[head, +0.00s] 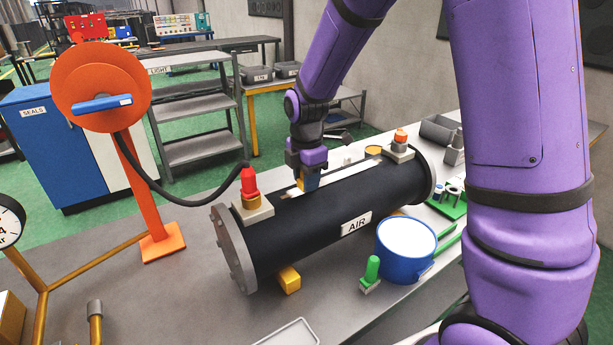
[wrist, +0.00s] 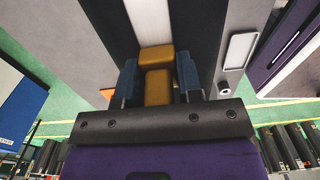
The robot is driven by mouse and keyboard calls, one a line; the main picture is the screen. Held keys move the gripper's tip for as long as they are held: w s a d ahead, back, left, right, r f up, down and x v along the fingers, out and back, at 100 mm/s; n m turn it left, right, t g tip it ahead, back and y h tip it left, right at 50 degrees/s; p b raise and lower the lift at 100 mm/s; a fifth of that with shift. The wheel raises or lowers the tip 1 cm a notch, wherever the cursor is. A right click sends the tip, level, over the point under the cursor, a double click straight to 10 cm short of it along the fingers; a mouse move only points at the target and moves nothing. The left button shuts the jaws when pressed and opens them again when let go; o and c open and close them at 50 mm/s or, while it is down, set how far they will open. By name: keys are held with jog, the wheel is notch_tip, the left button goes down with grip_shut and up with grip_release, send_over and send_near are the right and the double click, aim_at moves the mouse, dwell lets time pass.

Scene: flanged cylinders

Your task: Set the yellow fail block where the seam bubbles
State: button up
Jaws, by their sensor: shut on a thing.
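My gripper (head: 306,180) is over the top of the black flanged cylinder (head: 290,225), which lies on its side and bears the label AIR. Its blue fingers (wrist: 158,82) are shut on the yellow block (wrist: 157,88), seen between them in the wrist view. In the head view only a small part of the block (head: 313,177) shows beside a finger. A pale strip (head: 345,172) runs along the cylinder's top and shows beyond the block in the wrist view (wrist: 148,20). The block is at this strip; whether it touches it I cannot tell. I cannot make out bubbles.
A red fitting (head: 250,182) with a black hose stands on the cylinder's near end; an orange-topped fitting (head: 401,137) stands at the far end. A blue bucket (head: 405,262), a green-topped item (head: 371,270) and a yellow support (head: 289,280) are beside the cylinder.

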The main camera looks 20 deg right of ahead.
jog(key=shift+f, duration=0.25)
jog(key=o, duration=1.1)
notch_tip(320, 180, up, 11)
jog(key=shift+f, duration=0.15)
